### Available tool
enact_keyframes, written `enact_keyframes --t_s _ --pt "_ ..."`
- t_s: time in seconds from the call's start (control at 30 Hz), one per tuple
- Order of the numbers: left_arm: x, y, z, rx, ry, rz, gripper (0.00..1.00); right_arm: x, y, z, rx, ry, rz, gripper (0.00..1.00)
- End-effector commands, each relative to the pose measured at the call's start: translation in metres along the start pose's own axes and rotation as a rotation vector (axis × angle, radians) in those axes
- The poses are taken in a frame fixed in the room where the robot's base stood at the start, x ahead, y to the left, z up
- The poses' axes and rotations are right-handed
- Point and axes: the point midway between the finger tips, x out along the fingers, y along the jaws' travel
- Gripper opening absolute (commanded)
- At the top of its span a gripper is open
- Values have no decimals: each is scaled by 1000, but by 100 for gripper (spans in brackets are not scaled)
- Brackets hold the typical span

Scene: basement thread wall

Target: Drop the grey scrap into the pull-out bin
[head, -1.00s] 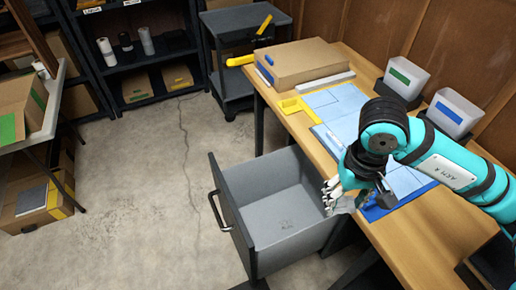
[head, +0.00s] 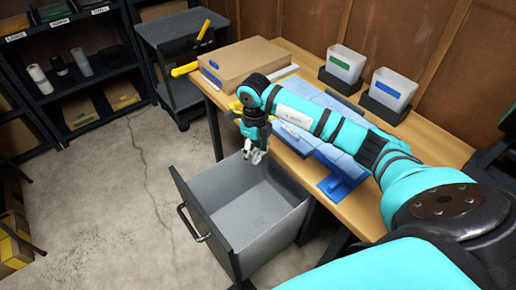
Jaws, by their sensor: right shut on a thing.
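The pull-out bin (head: 246,244) is a grey open drawer with a dark handle, pulled out from under the workbench. Its inside looks empty. My right gripper (head: 256,157) points down above the bin's far end, next to the bench edge. It is shut on the grey scrap (head: 257,154), a small pale piece largely hidden between the fingers and hard to make out. My left gripper is out of view.
The workbench (head: 420,165) carries a cardboard box (head: 243,66), blue sheets (head: 340,145), a blue tray (head: 340,187) and two clear bins (head: 345,64) (head: 393,90). A dark cart (head: 180,40) and shelves stand behind. Floor left of the bin is clear.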

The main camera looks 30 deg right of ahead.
Motion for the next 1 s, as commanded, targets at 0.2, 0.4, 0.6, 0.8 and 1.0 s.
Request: enact_keyframes --t_s 0.2,0.4,0.6,0.8,1.0 --pt "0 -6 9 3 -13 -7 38 13 -14 -2 208 -1 0 41" --pt "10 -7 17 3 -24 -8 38 27 -14 -2 216 -1 1 41" --pt "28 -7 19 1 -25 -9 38 51 -14 -2 213 0 1 41" --pt "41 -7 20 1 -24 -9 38 69 -14 -2 212 -1 0 41" --pt "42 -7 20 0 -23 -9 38 71 -14 -2 212 -2 -1 41"
